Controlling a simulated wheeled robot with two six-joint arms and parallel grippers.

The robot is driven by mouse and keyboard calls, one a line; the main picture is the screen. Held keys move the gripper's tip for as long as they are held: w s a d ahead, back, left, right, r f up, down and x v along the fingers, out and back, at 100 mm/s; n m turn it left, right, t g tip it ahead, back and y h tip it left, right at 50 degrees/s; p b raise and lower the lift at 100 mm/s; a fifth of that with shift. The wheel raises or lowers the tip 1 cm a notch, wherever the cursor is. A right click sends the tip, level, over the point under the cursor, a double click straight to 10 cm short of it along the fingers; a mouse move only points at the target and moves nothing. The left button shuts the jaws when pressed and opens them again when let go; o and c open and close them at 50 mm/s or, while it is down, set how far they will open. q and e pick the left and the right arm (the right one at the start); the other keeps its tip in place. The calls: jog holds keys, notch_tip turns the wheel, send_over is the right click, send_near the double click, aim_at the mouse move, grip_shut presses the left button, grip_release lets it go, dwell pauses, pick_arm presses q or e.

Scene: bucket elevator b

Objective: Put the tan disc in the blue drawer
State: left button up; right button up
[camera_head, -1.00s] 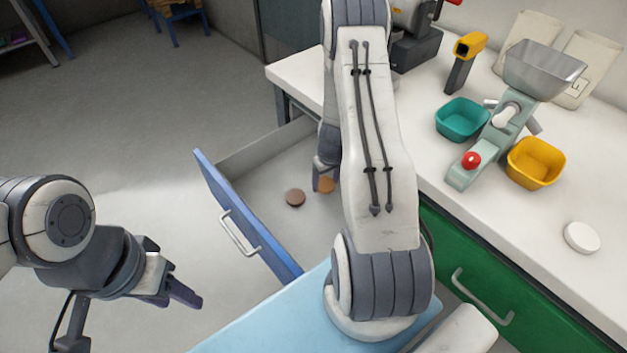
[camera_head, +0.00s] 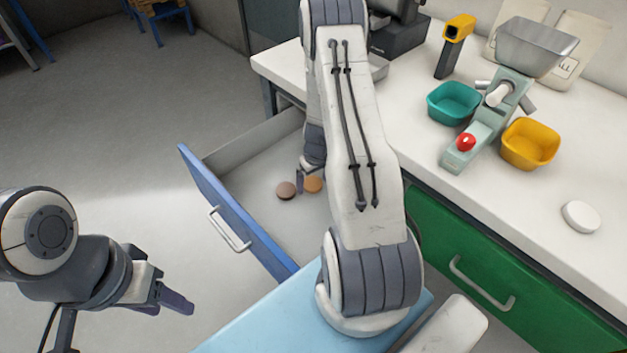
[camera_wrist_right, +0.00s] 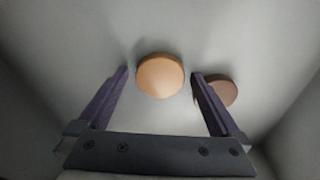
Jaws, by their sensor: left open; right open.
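The tan disc (camera_head: 313,184) lies on the floor of the open blue drawer (camera_head: 222,212), near a darker brown disc (camera_head: 286,190). In the right wrist view the tan disc (camera_wrist_right: 160,76) is between and slightly beyond my right gripper's open fingertips (camera_wrist_right: 160,74), with the brown disc (camera_wrist_right: 220,91) partly behind the right-hand finger. In the head view my right gripper (camera_head: 301,182) reaches down into the drawer, one finger showing between the discs; its arm hides the drawer's right part. I cannot tell if it touches a disc. My left gripper (camera_head: 175,300) is open and empty, left of the drawer.
The white worktop (camera_head: 425,160) holds a teal bin (camera_head: 453,103), a yellow bin (camera_head: 530,144), a small bucket elevator (camera_head: 490,120), a scanner (camera_head: 455,45) and a white disc (camera_head: 581,216). A green drawer (camera_head: 460,245) below it is shut. Floor left of the blue drawer is clear.

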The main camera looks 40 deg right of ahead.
aim_at(313, 186)
jog(key=shift+r, duration=0.25)
jog(key=r+p, duration=0.1)
jog(key=r, duration=0.1)
jog(key=r+p, duration=0.1)
jog(key=r, duration=0.2)
jog(key=s+r+p, duration=0.1)
jog(key=r, duration=0.1)
jog(key=shift+r, duration=0.15)
jog(key=shift+w+a+r, duration=0.2)
jog(key=shift+a, duration=0.1)
jog(key=s+a+r+n, duration=0.1)
jog(key=a+r, duration=0.4)
jog(key=a, duration=0.3)
jog(key=s+a+r+n+y, duration=0.1)
jog(key=a+r+n, duration=0.1)
jog(key=a+r, duration=0.3)
jog(key=s+a+r+n, duration=0.1)
jog(key=a+r, duration=0.5)
jog(key=a, duration=0.6)
jog(key=shift+s+n, duration=0.15)
jog(key=shift+n, duration=0.25)
jog(key=s+a+r+n, duration=0.2)
jog(key=s+a+r, duration=0.1)
jog(key=s, duration=0.5)
jog(key=s+a+r+n+g, duration=0.1)
jog(key=s+a+r, duration=0.3)
jog(key=s, duration=0.5)
jog(key=shift+s+a+n, duration=0.25)
jog(key=shift+a+n, duration=0.15)
jog(key=shift+a, duration=0.05)
